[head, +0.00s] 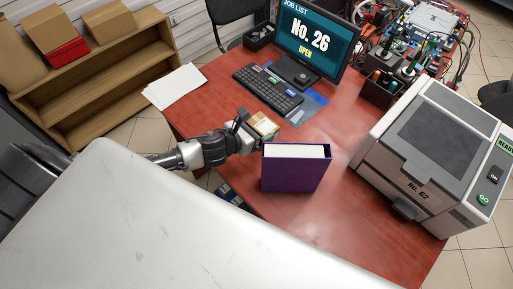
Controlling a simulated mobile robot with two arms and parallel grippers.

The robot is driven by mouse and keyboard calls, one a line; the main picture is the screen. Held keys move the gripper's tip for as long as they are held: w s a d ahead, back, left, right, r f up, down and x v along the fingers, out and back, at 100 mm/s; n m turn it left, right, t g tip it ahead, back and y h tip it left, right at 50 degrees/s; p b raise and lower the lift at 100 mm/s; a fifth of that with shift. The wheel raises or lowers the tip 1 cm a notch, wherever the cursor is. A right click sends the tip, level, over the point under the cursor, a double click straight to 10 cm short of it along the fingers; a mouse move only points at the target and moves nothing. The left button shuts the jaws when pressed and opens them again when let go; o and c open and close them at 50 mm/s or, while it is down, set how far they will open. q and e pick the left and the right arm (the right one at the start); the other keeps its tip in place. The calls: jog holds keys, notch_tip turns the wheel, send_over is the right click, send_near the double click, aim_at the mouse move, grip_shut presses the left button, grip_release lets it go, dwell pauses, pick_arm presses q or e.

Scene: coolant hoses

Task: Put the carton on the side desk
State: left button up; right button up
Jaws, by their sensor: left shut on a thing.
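A small tan and white carton (264,126) is in the head view, above the near left part of the red-brown desk (325,220). My left gripper (250,127), on a dark and silver arm from the left, is shut on the carton. The gripper covers the carton's left side. I cannot tell whether the carton's underside touches the desk. My right gripper is not in view.
A purple box file (295,170) stands just right of the carton. A keyboard (268,90) and a monitor (315,42) are behind it. A grey machine (430,150) fills the desk's right side. Papers (175,86) lie at the left. The desk's front is bare.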

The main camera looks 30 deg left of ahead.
aim_at(256, 154)
pick_arm(q)
notch_tip(256, 154, down, 11)
jog(key=shift+r+b, duration=0.2)
jog(key=shift+b, duration=0.4)
jog(key=shift+f+b, duration=0.25)
jog(key=shift+b, duration=0.05)
jog(key=o, duration=0.6)
jog(key=shift+r, duration=0.1)
jog(key=shift+o, duration=0.2)
jog(key=shift+r+p, duration=0.25)
jog(key=shift+p, duration=0.1)
jog(key=shift+s+a, duration=0.1)
jog(key=shift+s, duration=0.25)
jog(key=b+v, duration=0.1)
jog(key=v, duration=1)
jog(key=shift+s+a+r, duration=0.1)
